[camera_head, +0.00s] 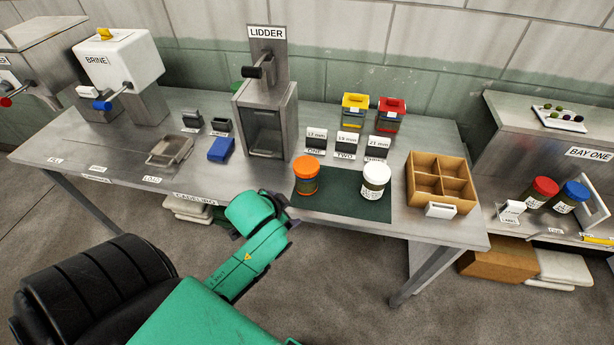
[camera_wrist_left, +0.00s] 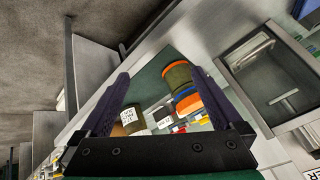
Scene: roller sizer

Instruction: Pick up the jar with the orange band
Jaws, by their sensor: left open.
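The jar with the orange band (camera_head: 306,177) stands upright on the dark green mat, left of a white-lidded jar (camera_head: 375,181). It has an orange lid, and its body looks olive with orange near the base. My left gripper (camera_head: 286,212) is close to it, at its lower left, and is partly hidden by my own wrist. In the left wrist view my left gripper (camera_wrist_left: 163,75) is open, and the orange-banded jar (camera_wrist_left: 178,78) shows between the fingers, some way beyond them. The white-lidded jar (camera_wrist_left: 131,120) shows there near the left finger. My right gripper is not in view.
The lidder (camera_head: 266,115) stands behind and left of the mat (camera_head: 338,200). Size-label blocks, yellow and red bins (camera_head: 389,114) stand behind the jars. A wooden divided box (camera_head: 440,184) stands to the right. The mat's front is clear.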

